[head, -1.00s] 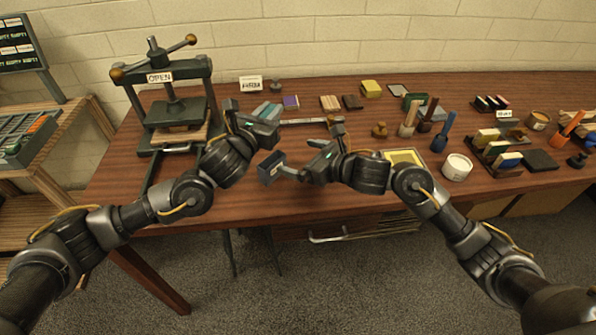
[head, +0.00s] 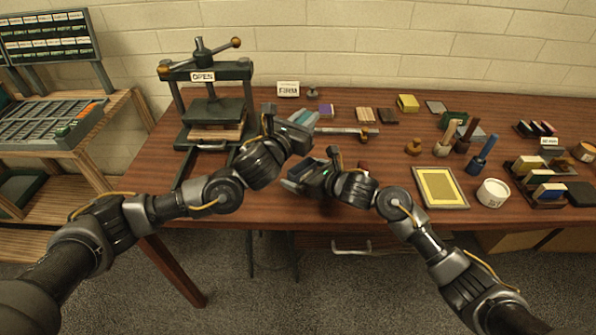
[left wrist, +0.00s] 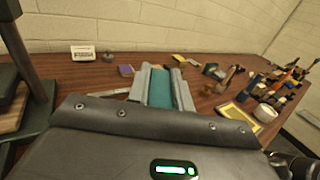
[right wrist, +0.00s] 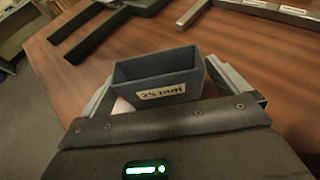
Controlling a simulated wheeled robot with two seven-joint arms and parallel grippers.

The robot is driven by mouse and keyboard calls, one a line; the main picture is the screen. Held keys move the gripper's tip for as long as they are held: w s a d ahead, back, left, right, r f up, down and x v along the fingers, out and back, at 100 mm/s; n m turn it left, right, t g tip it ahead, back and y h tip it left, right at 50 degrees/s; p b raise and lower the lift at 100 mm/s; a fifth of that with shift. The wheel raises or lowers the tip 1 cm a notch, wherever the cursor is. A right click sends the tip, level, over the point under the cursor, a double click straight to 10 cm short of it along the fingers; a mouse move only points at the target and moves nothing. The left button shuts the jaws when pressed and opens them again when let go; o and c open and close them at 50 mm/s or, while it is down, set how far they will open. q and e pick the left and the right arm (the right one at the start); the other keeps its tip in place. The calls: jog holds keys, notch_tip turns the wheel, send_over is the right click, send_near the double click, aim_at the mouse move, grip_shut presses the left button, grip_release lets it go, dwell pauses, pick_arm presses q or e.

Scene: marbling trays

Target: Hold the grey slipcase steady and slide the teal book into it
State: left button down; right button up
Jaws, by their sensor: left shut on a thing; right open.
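The teal book (left wrist: 160,88) is between the fingers of my left gripper (head: 303,122), which is shut on it. It shows as a teal strip (head: 303,117) in the head view. The grey slipcase (right wrist: 160,68), a dark box with a "25 mm" label, is between the fingers of my right gripper (head: 298,178). That gripper is open around it; contact cannot be told. In the head view the right gripper hides most of the slipcase. The two grippers are close together, the left one farther back over the table.
A press (head: 210,105) marked "OPEN" stands left of my left gripper. A metal bar (head: 345,131) lies behind the grippers. A yellow-centred tray (head: 418,193), a white tub (head: 492,193) and several tools stand to the right. The table's front edge is near my right gripper.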

jog(key=shift+x, duration=1.35)
jog(key=shift+r, duration=0.1)
jog(key=c, duration=1.1)
jog(key=shift+o, duration=0.2)
